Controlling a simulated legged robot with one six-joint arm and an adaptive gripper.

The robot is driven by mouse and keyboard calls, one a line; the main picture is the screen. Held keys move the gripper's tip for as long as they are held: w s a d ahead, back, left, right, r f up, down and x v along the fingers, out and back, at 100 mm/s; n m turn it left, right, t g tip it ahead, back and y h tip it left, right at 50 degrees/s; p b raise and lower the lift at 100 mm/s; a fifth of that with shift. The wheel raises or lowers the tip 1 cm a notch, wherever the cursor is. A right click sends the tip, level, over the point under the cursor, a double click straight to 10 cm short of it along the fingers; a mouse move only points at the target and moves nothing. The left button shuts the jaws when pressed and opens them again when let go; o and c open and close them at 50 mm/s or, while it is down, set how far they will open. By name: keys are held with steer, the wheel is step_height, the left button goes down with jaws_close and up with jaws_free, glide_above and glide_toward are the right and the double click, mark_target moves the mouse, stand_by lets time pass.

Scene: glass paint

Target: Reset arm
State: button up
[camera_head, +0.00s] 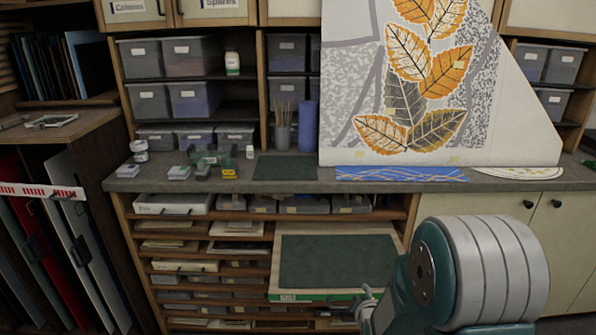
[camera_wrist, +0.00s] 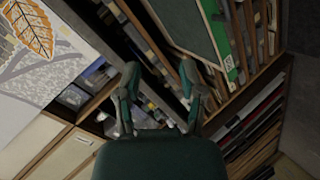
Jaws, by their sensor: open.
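My gripper (camera_wrist: 160,105) is open in the wrist view, with its two green and grey fingers spread and nothing between them. In the head view my gripper (camera_head: 368,296) shows only in part, low in the picture, in front of the shelf unit near the right part of a pulled-out drawer (camera_head: 390,250). My own arm covers the lower right of the head view. The drawer has a pale rim and a dark green sheet (camera_head: 335,262) in it. The green sheet also shows at the top of the wrist view (camera_wrist: 180,25).
The grey counter (camera_head: 225,187) holds small jars, boxes, a dark mat (camera_head: 285,168) and a blue patterned strip (camera_head: 400,174). A large leaf-painted panel (camera_head: 340,90) leans at the back right. Coloured sheets (camera_head: 75,240) stand upright at left. The drawer sticks out into the room.

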steer(key=s+r+m+g, duration=0.2)
steer(key=s+r+m, duration=0.25)
steer(key=r, duration=0.45)
steer(key=s+r+m+g, duration=0.2)
steer(key=s+r+m, duration=0.2)
steer(key=s, duration=0.7)
steer(key=s+r+m+g, duration=0.2)
steer(key=s+r, duration=0.5)
steer(key=s, duration=0.5)
steer(key=shift+s+a+r+m+g, duration=0.2)
steer(key=shift+a+r+m+g, duration=0.2)
steer(key=shift+m, duration=0.45)
steer(key=shift+o, duration=0.4)
steer(key=shift+w, duration=0.15)
